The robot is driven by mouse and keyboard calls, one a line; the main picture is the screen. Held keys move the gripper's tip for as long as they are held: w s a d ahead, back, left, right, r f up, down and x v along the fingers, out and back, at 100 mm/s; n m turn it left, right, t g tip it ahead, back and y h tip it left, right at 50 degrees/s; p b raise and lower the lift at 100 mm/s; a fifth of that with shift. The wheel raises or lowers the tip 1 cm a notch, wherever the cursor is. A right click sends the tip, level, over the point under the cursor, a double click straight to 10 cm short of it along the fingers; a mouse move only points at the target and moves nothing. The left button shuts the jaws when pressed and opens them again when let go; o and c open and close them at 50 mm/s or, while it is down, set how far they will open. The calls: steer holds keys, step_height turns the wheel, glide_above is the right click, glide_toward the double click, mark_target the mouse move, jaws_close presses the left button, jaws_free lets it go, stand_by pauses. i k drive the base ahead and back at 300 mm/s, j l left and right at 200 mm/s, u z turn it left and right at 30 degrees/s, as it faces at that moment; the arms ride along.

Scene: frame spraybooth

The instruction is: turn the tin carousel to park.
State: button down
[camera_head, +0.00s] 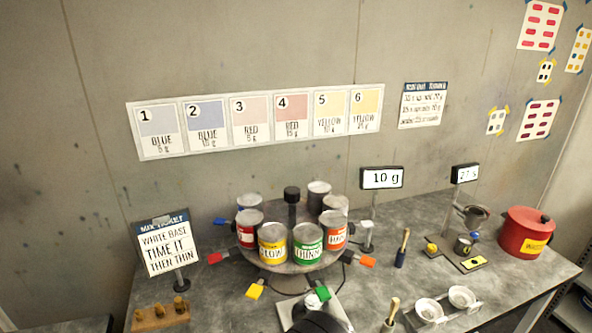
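The tin carousel (290,265) is a round dark turntable on the bench, with a black-topped centre post (292,195). It carries several tins: a yellow-labelled tin (272,244) and a green-labelled tin (308,244) face front, with red-labelled tins at both sides and grey ones behind. Coloured paddles stick out from its rim: blue (220,221), red (215,258), yellow (255,291), green (322,293) and orange (367,262). No park mark is readable.
A ticket stand (166,248) and wooden block (160,316) are left. A small grey stand (367,238), brushes (402,248), white cups (461,297), a scale plate (472,263) and a red lidded pot (527,232) are right. Numbered colour cards (255,121) hang behind.

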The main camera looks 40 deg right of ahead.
mark_target(294, 218)
steer(key=z, duration=1.5)
